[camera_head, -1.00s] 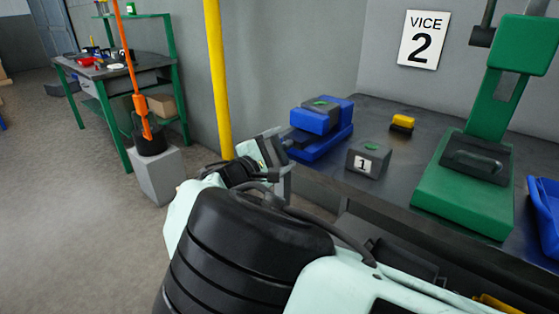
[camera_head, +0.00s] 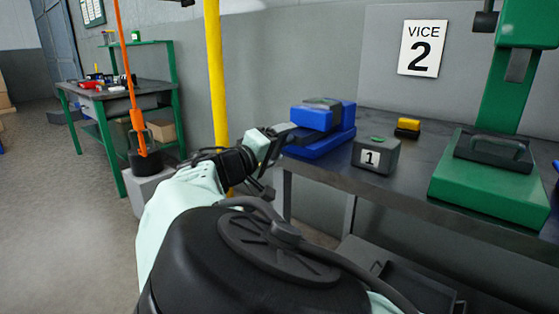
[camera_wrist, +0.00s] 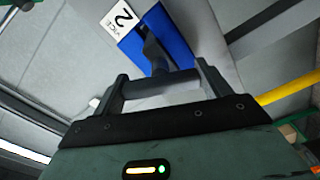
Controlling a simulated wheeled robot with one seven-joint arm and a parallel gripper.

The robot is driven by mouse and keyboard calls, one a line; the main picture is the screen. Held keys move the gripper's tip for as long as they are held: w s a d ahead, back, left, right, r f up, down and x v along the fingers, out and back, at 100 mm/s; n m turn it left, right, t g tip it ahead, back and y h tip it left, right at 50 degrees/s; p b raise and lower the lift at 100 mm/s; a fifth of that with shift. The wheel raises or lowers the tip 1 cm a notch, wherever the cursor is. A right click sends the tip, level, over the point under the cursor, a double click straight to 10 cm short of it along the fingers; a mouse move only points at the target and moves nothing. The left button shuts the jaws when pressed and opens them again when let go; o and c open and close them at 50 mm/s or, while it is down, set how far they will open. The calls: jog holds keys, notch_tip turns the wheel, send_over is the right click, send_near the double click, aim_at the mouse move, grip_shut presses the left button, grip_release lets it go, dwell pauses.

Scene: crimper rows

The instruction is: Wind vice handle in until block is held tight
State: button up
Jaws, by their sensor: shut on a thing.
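The blue vice (camera_head: 345,116) stands at the left end of the dark workbench, below the VICE 2 sign. A grey block (camera_head: 322,102) sits in the top of the vice; whether its jaws touch it on both sides cannot be told. My gripper (camera_head: 280,132) is at the left end of the vice, where the handle is, and hides most of it. In the wrist view my gripper (camera_wrist: 162,72) is shut on the dark handle bar (camera_wrist: 162,86), which lies between its fingers. A dark screw (camera_wrist: 153,48) runs from the bar to the blue vice (camera_wrist: 178,42).
A grey box marked 1 (camera_head: 388,155) and a yellow-and-black item (camera_head: 408,127) stand right of the vice. A green press (camera_head: 485,190) stands further right. A yellow post (camera_head: 215,80) rises behind my arm. Open floor lies to the left.

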jog(key=shift+f+m+b, duration=0.25)
jog(key=shift+m+b, duration=1.05)
jog(key=shift+b, duration=0.2)
jog(key=shift+r+m, duration=0.1)
jog(key=shift+m, duration=0.2)
jog(key=o, duration=1)
jog(key=shift+r, duration=0.1)
